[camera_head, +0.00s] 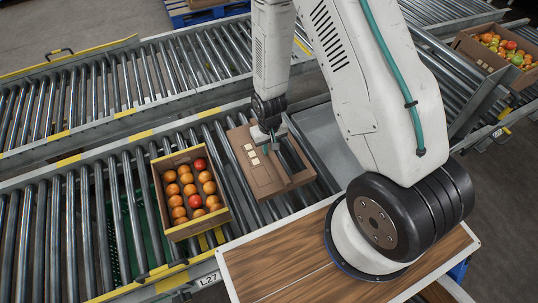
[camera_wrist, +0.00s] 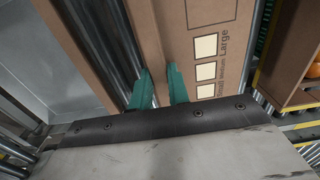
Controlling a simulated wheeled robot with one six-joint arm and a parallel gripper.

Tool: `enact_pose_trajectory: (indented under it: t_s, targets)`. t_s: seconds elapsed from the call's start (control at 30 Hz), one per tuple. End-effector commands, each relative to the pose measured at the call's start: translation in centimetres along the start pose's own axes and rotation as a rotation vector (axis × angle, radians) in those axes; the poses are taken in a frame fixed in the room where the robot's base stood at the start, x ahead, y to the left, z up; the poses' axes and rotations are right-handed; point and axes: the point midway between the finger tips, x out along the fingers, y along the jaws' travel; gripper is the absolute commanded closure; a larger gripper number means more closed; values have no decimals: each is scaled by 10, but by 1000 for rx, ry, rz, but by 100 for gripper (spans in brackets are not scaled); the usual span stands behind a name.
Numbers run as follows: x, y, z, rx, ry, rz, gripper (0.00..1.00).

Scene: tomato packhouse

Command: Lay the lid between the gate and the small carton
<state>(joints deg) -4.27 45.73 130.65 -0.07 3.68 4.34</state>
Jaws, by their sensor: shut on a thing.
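The lid (camera_head: 262,178) is a brown cardboard piece with several pale label squares, on or just above the near roller conveyor. My gripper (camera_head: 276,151) comes down on it from above. In the wrist view its green fingers (camera_wrist: 161,88) are shut on an edge of the lid (camera_wrist: 221,75), beside the printed size labels. The small carton (camera_head: 221,216) is an open box of orange and red tomatoes, left of the lid with a narrow gap between. I cannot pick out the gate with certainty. The lid's underside is hidden.
A brown strip (camera_wrist: 83,38) runs left of the fingers, with rollers showing in between. A grey metal surface (camera_head: 322,128) lies right of the lid. Bare rollers (camera_head: 60,230) extend left of the carton. Another tomato carton (camera_head: 479,53) stands far right.

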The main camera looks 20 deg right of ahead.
Motion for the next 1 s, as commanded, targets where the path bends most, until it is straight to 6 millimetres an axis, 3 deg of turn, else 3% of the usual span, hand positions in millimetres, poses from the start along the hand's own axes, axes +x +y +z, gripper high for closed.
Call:
enact_pose_trajectory:
  t_s: [0.37, 0.77, 0.8, 0.83, 0.87, 1.0]
  targets:
    - [44, 0, -1, 1, 0, 0, 100]
    - [49, 0, -1, 0, 1, 0, 100]
    - [49, 0, -1, 0, 2, 0, 74]
    - [49, 0, -1, 0, 2, 0, 66]
    - [49, 0, -1, 0, 2, 0, 61]
    - [49, 0, -1, 0, 1, 0, 61]
